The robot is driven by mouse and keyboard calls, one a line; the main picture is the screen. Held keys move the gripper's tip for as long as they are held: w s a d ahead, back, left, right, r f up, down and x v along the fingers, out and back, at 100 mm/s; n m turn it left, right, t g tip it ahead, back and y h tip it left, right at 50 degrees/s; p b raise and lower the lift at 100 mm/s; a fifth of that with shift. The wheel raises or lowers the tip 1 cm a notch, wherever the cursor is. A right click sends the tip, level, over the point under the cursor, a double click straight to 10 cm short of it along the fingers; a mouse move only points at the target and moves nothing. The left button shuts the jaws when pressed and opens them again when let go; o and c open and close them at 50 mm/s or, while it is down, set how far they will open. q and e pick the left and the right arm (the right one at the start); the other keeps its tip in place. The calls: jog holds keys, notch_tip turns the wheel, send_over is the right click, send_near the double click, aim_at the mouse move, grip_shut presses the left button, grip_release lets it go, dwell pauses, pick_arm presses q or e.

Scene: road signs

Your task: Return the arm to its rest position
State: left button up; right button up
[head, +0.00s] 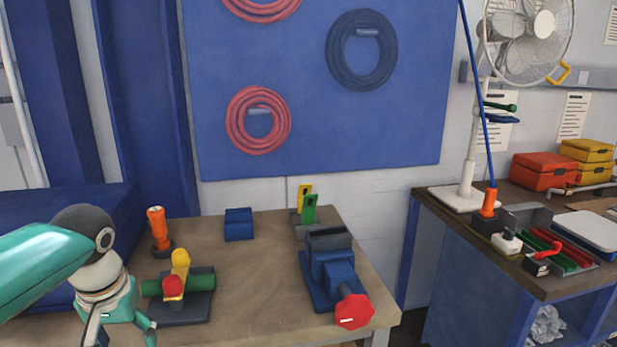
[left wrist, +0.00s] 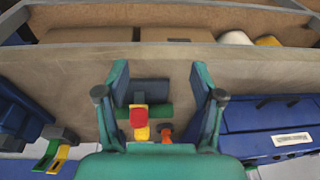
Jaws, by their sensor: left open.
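My left gripper (head: 121,328) is at the lower left of the head view, at the left end of the wooden workbench (head: 250,275). Its two teal fingers are spread in the left wrist view (left wrist: 158,70), and nothing is between their tips. I cannot tell the gripper's height above the bench. My right gripper is in neither view.
An orange flashlight-like object (head: 157,228) stands behind the green cylinder. A blue box (head: 239,224) and a blue vise with a red knob (head: 335,275) are further right. A side bench (head: 450,215) holds a fan and cases. The bench's middle front is clear.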

pick_arm(q)
jog(key=s+d+f+m+g+h+p, duration=0.1)
jog(key=s+d+f+g, duration=0.25)
jog(key=f, duration=0.95)
jog(key=s+d+f+m+g+h, duration=0.1)
jog(key=s+d+f+g, duration=0.2)
jog(key=f, duration=0.9)
jog(key=s+d+f+n+t+h, duration=0.1)
jog(key=s+d+f+t+h, duration=0.25)
jog(key=s+d+f, duration=1.05)
jog(key=shift+t, duration=0.8)
jog(key=shift+w+a+f, duration=0.55)
jog(key=shift+w+a, duration=0.1)
jog(key=shift+w, duration=0.2)
jog(key=shift+w+a+f, duration=0.55)
jog(key=shift+w+a, duration=0.05)
jog(key=shift+w, duration=0.25)
